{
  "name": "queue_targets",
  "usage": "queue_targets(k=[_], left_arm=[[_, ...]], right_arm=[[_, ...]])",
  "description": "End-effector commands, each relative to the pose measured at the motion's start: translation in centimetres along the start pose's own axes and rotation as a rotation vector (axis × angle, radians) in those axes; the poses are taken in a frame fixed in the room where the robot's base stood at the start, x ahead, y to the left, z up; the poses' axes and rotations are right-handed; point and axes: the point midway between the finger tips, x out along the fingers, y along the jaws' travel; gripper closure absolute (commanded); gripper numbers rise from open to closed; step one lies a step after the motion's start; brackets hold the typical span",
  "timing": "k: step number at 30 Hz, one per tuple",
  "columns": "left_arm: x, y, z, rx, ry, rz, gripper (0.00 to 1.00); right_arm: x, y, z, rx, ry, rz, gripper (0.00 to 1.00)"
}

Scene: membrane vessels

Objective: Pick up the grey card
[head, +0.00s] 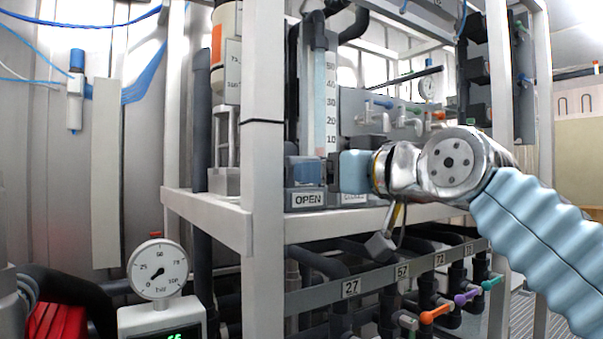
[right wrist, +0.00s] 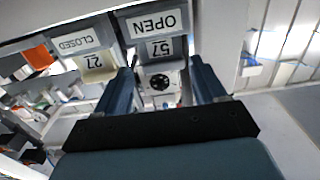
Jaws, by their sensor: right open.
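A grey card tagged 57 (right wrist: 160,48) shows upside down at the holder labelled OPEN (right wrist: 155,24) in the right wrist view. My right gripper (right wrist: 161,68) is open, with its two blue fingers on either side of the space just in front of this card. I cannot tell if they touch it. In the head view, my right gripper (head: 318,171) reaches in from the right, just above the OPEN label (head: 307,199). The card cannot be made out clearly there. My left gripper is not in view.
A holder labelled CLOSED (right wrist: 78,42) with a pale card tagged 27 (right wrist: 92,63) is beside it, and an orange piece (right wrist: 38,57) lies beyond. A frame post (head: 262,130) stands left of my gripper. Tagged valves (head: 436,314) and a pressure gauge (head: 158,270) are lower down.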

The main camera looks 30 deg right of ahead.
Motion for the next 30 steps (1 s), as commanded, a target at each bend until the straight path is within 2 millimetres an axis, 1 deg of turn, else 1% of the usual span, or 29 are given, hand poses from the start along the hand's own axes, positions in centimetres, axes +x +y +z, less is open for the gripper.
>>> queue_targets(k=[4,8,12,20,27,30], left_arm=[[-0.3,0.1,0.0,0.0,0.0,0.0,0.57],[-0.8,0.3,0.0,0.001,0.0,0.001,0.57],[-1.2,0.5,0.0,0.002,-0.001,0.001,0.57],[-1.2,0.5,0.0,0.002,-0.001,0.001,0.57],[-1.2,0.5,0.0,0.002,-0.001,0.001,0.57],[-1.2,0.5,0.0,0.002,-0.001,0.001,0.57]], right_arm=[[1.5,0.0,0.3,0.001,-0.003,0.001,0.3],[3.6,-0.1,0.8,0.002,-0.003,0.001,0.3],[5.2,-0.1,0.7,0.0,-0.001,0.001,0.3],[5.5,-0.1,0.8,0.0,0.001,0.0,0.3],[5.4,-0.1,0.8,0.0,0.001,0.0,0.66],[5.4,-0.1,0.8,0.0,0.001,0.0,0.67]])
